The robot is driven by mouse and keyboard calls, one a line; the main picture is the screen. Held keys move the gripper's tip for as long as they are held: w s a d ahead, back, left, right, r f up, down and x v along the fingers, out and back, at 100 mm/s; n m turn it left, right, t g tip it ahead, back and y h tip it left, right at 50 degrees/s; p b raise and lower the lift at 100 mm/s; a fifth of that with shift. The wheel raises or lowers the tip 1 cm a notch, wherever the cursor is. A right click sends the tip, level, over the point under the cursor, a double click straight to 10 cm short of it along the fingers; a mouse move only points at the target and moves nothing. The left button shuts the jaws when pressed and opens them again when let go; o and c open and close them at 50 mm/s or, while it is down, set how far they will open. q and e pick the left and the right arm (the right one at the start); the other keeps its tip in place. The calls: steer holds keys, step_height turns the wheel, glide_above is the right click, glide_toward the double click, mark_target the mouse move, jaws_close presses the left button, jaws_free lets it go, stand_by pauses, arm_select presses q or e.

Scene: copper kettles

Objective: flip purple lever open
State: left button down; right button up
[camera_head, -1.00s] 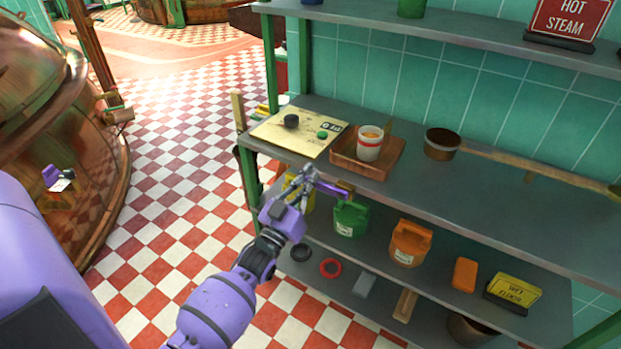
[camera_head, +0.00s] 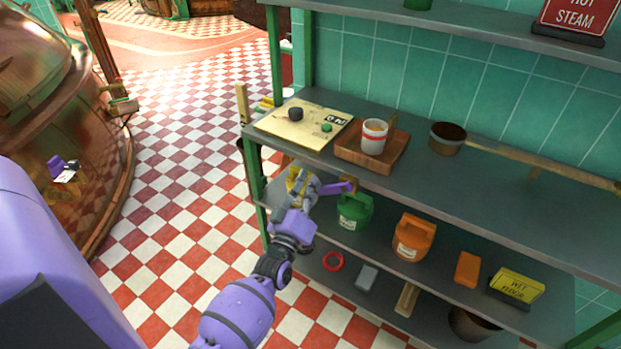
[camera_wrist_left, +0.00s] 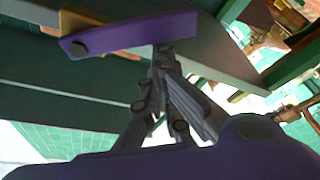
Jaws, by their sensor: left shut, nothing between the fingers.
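The purple lever (camera_head: 338,188) sticks out at the front edge of the upper shelf board, below the wooden tray. In the left wrist view the lever (camera_wrist_left: 135,34) is a flat bar with a dark round pivot near its left end, beside a yellow-brown block. My left gripper (camera_head: 314,186) is at the lever's left end. In the left wrist view its closed fingertips (camera_wrist_left: 162,48) meet the lever's lower edge, near its middle. The fingers are shut with nothing between them. Whether they press on the lever cannot be told. My right gripper is not in view.
A wooden tray (camera_head: 343,151) with a white cup (camera_head: 374,136) and a board (camera_head: 275,122) with knobs stand on the shelf above. A green can (camera_head: 353,212) and an orange can (camera_head: 413,238) stand below. Checkered floor (camera_head: 180,220) lies open to the left.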

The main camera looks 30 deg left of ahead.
arm_select(q)
steer(key=d+f+n+g+y+p, duration=0.1)
steer(key=f+n, duration=0.5)
steer(key=n, duration=0.6)
steer(key=shift+d+f+g+p, duration=0.3)
steer(key=shift+d+g+p, duration=0.35)
steer(key=shift+d+g, duration=0.9)
steer(key=shift+d, duration=0.15)
